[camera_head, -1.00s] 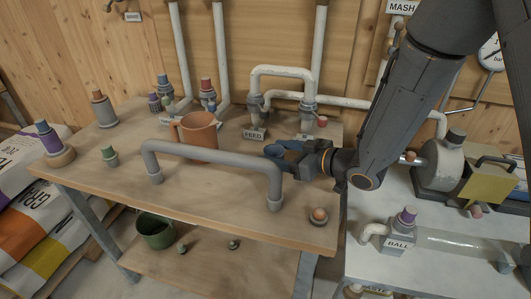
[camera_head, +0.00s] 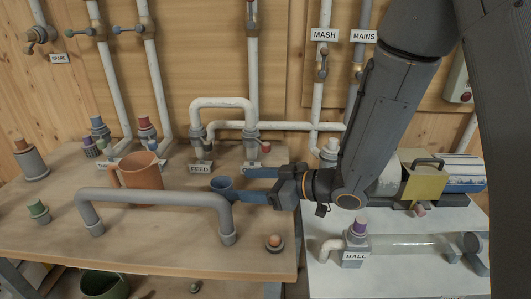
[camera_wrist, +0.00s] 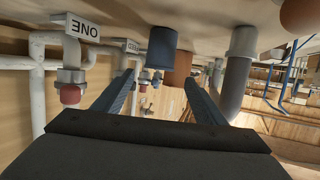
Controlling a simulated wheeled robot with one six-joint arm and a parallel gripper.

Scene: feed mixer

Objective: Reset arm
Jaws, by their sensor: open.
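My gripper (camera_head: 241,184) is open, with its blue fingers reaching left over the wooden bench. A small blue cup (camera_head: 222,184) stands upright on the bench just beyond the fingertips. In the wrist view, which is upside down, the blue cup (camera_wrist: 162,47) shows ahead between the two spread fingers, and nothing is held. An orange jug (camera_head: 141,176) stands further left and shows behind the cup in the wrist view.
A grey pipe handle (camera_head: 160,198) arches along the bench front, close to the cup. White pipes (camera_head: 222,104) with a FEED label (camera_head: 200,168) stand behind. A white table (camera_head: 400,275) with a BALL valve lies right.

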